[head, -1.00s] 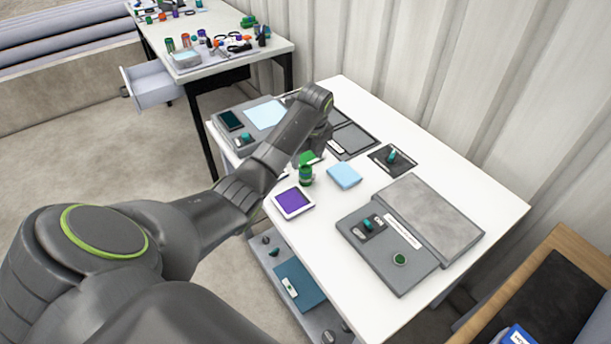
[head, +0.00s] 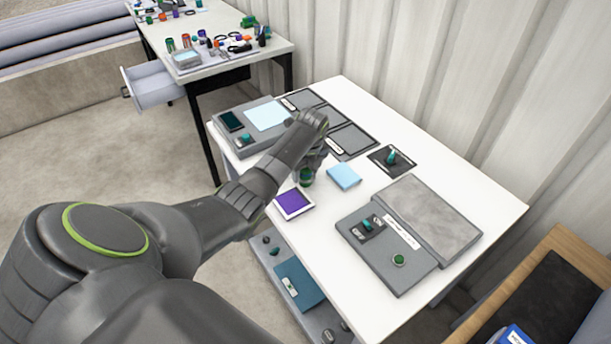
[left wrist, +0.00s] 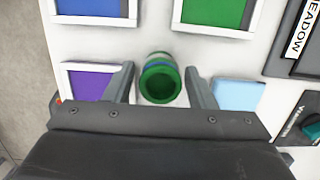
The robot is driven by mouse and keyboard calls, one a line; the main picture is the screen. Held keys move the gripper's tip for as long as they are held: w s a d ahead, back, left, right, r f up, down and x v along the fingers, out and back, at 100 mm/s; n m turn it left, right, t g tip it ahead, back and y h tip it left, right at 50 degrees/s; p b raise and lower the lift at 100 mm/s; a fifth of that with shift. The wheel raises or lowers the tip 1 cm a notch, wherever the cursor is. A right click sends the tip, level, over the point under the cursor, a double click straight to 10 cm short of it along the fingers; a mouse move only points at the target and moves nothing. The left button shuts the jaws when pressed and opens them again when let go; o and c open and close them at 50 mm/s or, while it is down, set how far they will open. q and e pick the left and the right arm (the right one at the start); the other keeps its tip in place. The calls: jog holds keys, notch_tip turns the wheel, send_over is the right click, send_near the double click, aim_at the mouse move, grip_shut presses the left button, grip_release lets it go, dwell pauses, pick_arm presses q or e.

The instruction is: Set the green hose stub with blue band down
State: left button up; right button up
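The green hose stub with blue band (left wrist: 160,78) stands upright on the white table (head: 468,195), between the purple-centred tile (left wrist: 88,86) and the light blue tile (left wrist: 238,94). In the head view the stub (head: 306,178) is partly covered by my left gripper (head: 311,168). In the left wrist view my left gripper (left wrist: 160,84) has a finger on each side of the stub, with a thin gap showing at both sides, so it looks open around it. My right gripper is not in view.
A green tile (left wrist: 215,12) and a blue tile (left wrist: 92,5) lie just beyond the stub. A grey panel with a green round fitting (head: 399,260) lies to the right, and a dark plate with a teal knob (head: 391,157) behind.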

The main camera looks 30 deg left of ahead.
pick_arm(q)
jog(key=shift+r, duration=0.1)
jog(key=c, duration=0.9)
